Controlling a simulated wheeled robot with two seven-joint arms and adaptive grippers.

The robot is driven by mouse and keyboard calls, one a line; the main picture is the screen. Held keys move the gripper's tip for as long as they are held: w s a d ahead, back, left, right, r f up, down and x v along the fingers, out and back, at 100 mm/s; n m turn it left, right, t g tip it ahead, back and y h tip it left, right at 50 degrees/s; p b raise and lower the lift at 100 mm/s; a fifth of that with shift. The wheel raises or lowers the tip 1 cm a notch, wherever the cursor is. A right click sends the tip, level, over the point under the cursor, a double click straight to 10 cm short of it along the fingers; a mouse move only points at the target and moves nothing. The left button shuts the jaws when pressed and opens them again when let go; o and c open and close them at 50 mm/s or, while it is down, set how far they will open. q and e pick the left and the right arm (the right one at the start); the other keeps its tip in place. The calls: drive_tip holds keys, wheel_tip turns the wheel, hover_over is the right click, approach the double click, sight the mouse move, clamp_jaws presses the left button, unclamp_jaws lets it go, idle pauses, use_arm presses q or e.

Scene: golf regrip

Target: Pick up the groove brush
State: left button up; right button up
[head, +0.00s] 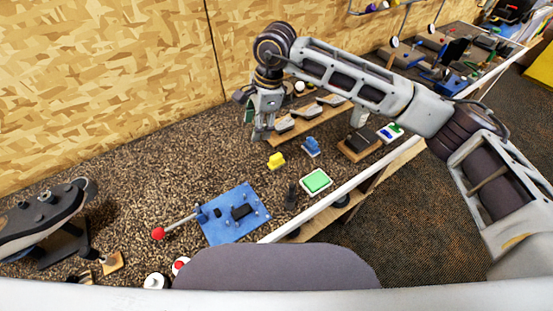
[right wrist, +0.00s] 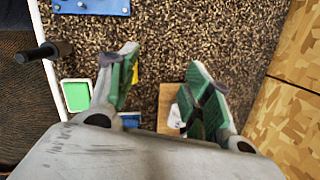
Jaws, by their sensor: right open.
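No thing is plainly recognizable as the groove brush. A small blue block-like thing (head: 311,147) and a small yellow one (head: 276,160) stand on the speckled bench top (head: 150,150) in the head view, and I cannot tell whether either is the brush. My right gripper (head: 262,132) hangs over the bench behind the yellow thing, fingers down. There the left finger hides most of the yellow thing (right wrist: 135,73), and the blue thing (right wrist: 130,120) is partly covered. My left gripper is not in view.
A wooden rack (head: 285,125) with club heads stands beside the right gripper. A wooden wall (head: 100,80) bounds the back.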

sight(276, 156)
drive_tip(key=d+n+h, duration=0.1)
drive_tip(key=d, duration=0.2)
drive_tip(key=d+n+h, duration=0.1)
drive_tip(key=shift+s+d+f+n+h, duration=0.25)
drive_tip(key=shift+s+d+n+h, duration=0.05)
drive_tip(key=shift+s+d, duration=0.1)
drive_tip(key=shift+f, duration=0.1)
wheel_tip(276, 156, down, 8)
drive_tip(key=b, duration=0.2)
drive_tip(key=shift+f+b, duration=0.2)
drive_tip(key=shift+b, duration=0.15)
idle(0.3)
drive_tip(key=shift+s+f, duration=0.15)
drive_tip(key=shift+f, duration=2.15)
drive_tip(key=shift+f+b, duration=0.3)
drive_tip(key=shift+f, duration=0.05)
